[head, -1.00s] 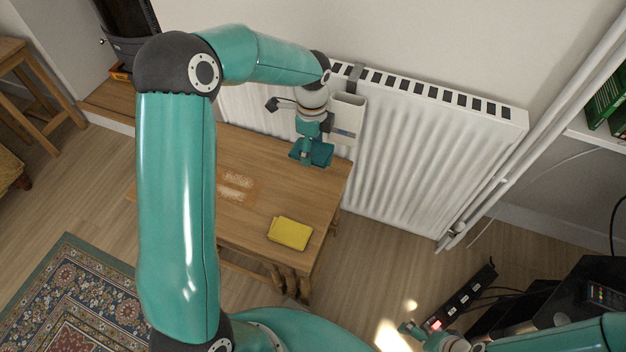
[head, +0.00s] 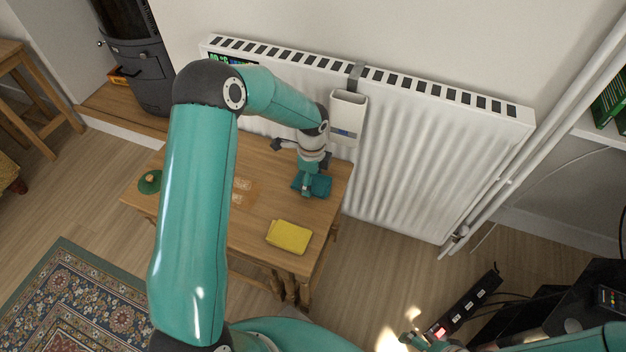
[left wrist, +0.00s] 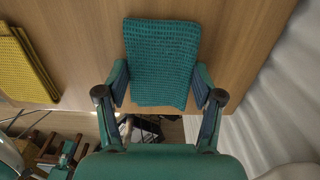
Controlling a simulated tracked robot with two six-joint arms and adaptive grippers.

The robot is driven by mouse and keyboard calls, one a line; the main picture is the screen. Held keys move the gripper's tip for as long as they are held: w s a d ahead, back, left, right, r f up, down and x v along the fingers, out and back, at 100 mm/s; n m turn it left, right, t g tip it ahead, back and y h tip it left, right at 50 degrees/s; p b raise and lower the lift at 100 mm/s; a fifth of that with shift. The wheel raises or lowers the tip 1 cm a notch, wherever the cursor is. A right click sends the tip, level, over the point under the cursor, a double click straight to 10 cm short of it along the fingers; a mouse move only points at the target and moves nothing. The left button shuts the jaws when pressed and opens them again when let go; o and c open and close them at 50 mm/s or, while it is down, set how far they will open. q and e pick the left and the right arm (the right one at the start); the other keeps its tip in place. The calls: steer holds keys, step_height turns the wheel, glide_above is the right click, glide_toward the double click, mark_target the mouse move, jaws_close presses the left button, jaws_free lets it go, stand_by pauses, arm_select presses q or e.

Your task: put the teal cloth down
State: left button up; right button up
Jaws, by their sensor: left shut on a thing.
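The teal cloth (head: 320,186) is a folded waffle-weave pad at the right part of the wooden table (head: 262,205). My left gripper (head: 308,188) is shut on it from above. In the left wrist view the cloth (left wrist: 160,62) lies flat between the two fingers, one at each side. It appears at or just above the table top; I cannot tell whether it touches. My right gripper (head: 412,338) shows only in part at the bottom of the head view, and its jaws are unclear.
A folded yellow cloth (head: 289,236) lies near the table's front right corner. A white radiator (head: 430,150) with a white holder (head: 347,112) hung on it stands behind. A green round thing (head: 150,181) sits at the table's left end.

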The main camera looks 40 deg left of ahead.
arm_select(q)
steer(key=o, duration=1.1)
step_height(320, 180, up, 12)
steer(key=p, duration=0.3)
